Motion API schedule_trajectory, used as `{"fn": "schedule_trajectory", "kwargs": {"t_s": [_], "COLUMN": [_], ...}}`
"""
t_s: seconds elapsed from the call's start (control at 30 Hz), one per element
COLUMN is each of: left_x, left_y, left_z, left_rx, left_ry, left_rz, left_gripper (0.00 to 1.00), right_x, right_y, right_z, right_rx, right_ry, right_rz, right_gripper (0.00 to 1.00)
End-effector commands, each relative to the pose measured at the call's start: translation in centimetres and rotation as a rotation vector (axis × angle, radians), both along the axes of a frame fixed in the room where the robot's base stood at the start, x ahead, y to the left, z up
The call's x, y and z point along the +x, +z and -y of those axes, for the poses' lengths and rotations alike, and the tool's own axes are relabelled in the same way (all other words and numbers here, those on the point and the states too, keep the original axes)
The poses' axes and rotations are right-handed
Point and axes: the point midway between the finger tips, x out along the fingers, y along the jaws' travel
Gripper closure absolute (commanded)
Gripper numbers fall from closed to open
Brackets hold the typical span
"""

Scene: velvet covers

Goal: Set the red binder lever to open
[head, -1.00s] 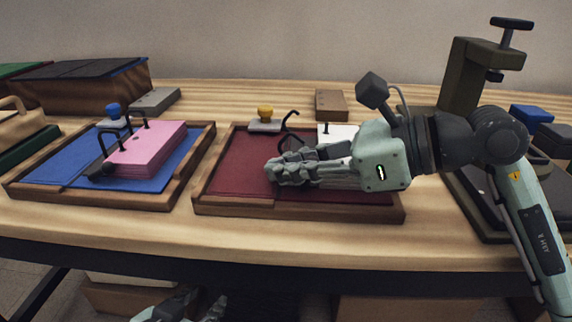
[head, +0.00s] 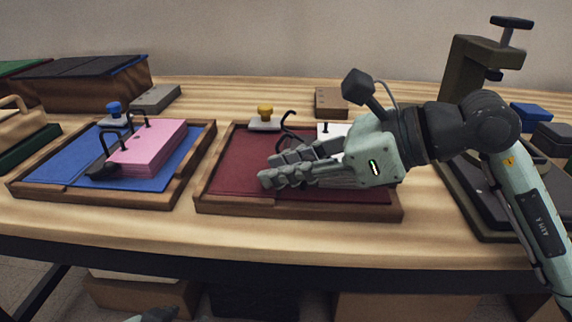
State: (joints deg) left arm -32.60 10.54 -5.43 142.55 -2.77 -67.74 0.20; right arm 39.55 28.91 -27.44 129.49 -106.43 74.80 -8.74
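The red binder (head: 235,170) lies open in a wooden tray right of the middle, with a white paper stack (head: 333,130) mostly behind my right gripper. My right gripper (head: 268,170) reaches in from the right, low over the binder. Its two fingers point left, with a small gap between the tips and nothing seen between them. A sliver of what seems my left gripper (head: 155,315) shows at the bottom edge.
A blue binder (head: 60,160) with pink paper (head: 150,147) and a black lever (head: 103,170) lies in a tray to the left. A tall dark press (head: 470,75) stands at right, near my arm.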

Motion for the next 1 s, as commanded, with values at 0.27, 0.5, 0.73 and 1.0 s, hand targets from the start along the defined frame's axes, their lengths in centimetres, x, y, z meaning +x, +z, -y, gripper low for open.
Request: {"fn": "schedule_trajectory", "kwargs": {"t_s": [0.27, 0.5, 0.73, 1.0], "left_x": [0.0, 0.0, 0.0, 0.0], "left_y": [0.0, 0.0, 0.0, 0.0], "left_z": [0.1, 0.0, 0.0, 0.0], "left_rx": [-0.002, -0.001, -0.001, -0.001], "left_ry": [0.0, -0.001, -0.001, -0.001], "left_rz": [0.001, 0.001, 0.001, 0.001], "left_gripper": [0.6, 0.6, 0.6, 0.6], "right_x": [-0.6, -2.0, -2.9, -3.1], "right_y": [1.2, 3.6, 5.1, 5.5], "right_z": [2.3, 6.8, 9.6, 10.2], "right_rx": [-0.003, -0.004, -0.002, 0.0], "right_ry": [-0.003, -0.004, -0.003, 0.001], "right_rz": [0.003, 0.002, -0.001, 0.0], "right_gripper": [0.79, 0.79, 0.79, 0.79]}}
